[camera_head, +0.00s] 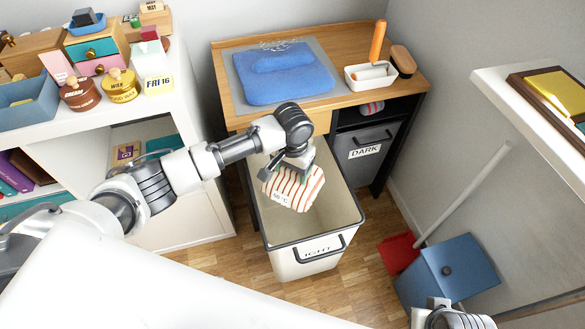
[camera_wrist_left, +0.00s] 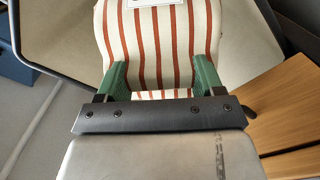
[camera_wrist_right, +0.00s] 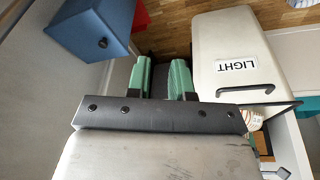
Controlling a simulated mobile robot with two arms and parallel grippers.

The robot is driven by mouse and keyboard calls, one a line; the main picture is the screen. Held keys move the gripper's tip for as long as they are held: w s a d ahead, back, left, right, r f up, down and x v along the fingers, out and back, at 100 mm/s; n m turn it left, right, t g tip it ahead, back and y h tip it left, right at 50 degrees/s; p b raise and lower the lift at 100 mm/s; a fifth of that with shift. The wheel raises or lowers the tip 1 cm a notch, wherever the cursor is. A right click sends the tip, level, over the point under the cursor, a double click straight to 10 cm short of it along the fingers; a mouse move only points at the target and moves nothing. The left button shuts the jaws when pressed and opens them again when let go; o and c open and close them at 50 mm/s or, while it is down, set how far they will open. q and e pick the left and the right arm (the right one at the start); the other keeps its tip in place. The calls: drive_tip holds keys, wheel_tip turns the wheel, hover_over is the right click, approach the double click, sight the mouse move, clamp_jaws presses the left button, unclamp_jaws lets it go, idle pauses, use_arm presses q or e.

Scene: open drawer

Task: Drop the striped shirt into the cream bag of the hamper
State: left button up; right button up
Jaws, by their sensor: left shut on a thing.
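The cream shirt with red-brown stripes (camera_head: 296,188) is folded into a bundle with a small printed label. My left gripper (camera_head: 291,172) is shut on it and holds it over the open mouth of the pulled-out cream bag (camera_head: 302,262). The shirt fills the space between the green fingers (camera_wrist_left: 161,78) in the left wrist view. The bag's front is marked LIGHT, partly hidden by its handle. In the right wrist view the bag (camera_wrist_right: 270,50) stands right of my right gripper (camera_wrist_right: 163,78). That gripper's fingers are apart with nothing between them.
A closed dark bag (camera_head: 367,146) marked DARK stands under the wooden top. A blue folded cloth (camera_head: 275,80) lies on a mat above. A white shelf (camera_head: 160,180) stands at left. A blue bin (camera_head: 447,270) and red dustpan (camera_head: 399,254) stand on the floor at right.

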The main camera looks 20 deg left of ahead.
use_arm(q)
drive_tip(key=o, duration=1.4)
drive_tip(key=shift+c, duration=0.2)
drive_tip(key=shift+r, duration=0.15)
wheel_tip(320, 180, up, 10)
drive_tip(key=p, duration=0.3)
drive_tip(key=shift+r, duration=0.3)
use_arm(e)
wheel_tip(320, 180, down, 11)
drive_tip(key=shift+g, duration=0.4)
drive_tip(key=shift+a, duration=0.1)
